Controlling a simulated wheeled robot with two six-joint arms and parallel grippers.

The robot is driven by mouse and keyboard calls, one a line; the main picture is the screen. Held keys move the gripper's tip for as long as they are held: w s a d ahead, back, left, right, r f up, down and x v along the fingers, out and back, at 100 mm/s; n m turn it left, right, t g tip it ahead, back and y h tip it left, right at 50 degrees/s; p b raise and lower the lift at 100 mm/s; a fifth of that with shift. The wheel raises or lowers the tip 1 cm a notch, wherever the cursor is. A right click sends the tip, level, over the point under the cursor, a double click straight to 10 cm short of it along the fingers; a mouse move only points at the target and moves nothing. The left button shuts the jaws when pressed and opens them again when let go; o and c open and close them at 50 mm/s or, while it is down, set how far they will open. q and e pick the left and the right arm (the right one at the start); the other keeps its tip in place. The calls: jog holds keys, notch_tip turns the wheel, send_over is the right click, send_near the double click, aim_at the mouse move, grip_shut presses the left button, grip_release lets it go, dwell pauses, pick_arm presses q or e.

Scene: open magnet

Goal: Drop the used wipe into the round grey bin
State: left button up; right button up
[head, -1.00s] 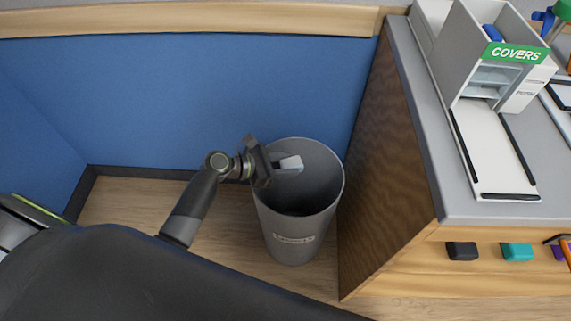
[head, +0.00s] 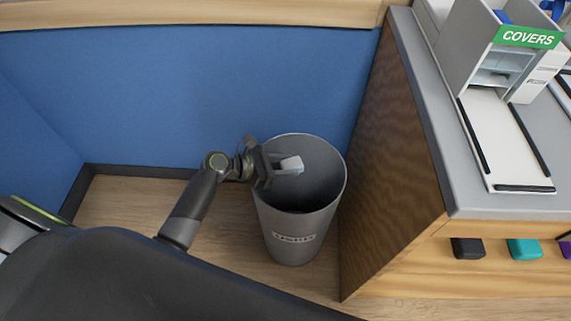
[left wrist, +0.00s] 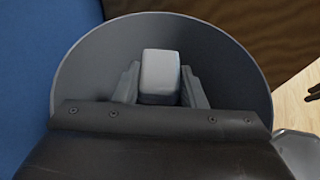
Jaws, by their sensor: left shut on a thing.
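The round grey bin (head: 303,217) stands on the floor between the blue partition and the wooden counter side, with a label on its front. Its rim also shows in the left wrist view (left wrist: 72,72). My left gripper (head: 284,168) is over the bin's mouth, at the left part of the opening. It is shut on the used wipe (head: 292,164), a small pale grey-white piece. In the left wrist view the wipe (left wrist: 159,72) sits between the two fingers, with the bin's inside behind it. My right gripper is not in view.
A blue partition (head: 200,90) stands behind the bin. The counter's wooden side (head: 390,170) is close on its right. On the counter (head: 425,110) stands a holder with a green COVERS sign (head: 528,38). Bare floor (head: 130,205) lies to the left.

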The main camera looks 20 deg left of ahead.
pick_arm(q)
jog(key=o, duration=1.1)
jog(key=shift+s+a+r, duration=0.15)
jog(key=shift+a, duration=0.05)
jog(key=p+v, duration=0.2)
jog(key=v, duration=1.5)
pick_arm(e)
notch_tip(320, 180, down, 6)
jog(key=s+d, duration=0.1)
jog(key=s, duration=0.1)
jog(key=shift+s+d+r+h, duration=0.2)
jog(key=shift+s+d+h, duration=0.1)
pick_arm(q)
jog(key=shift+d, duration=0.1)
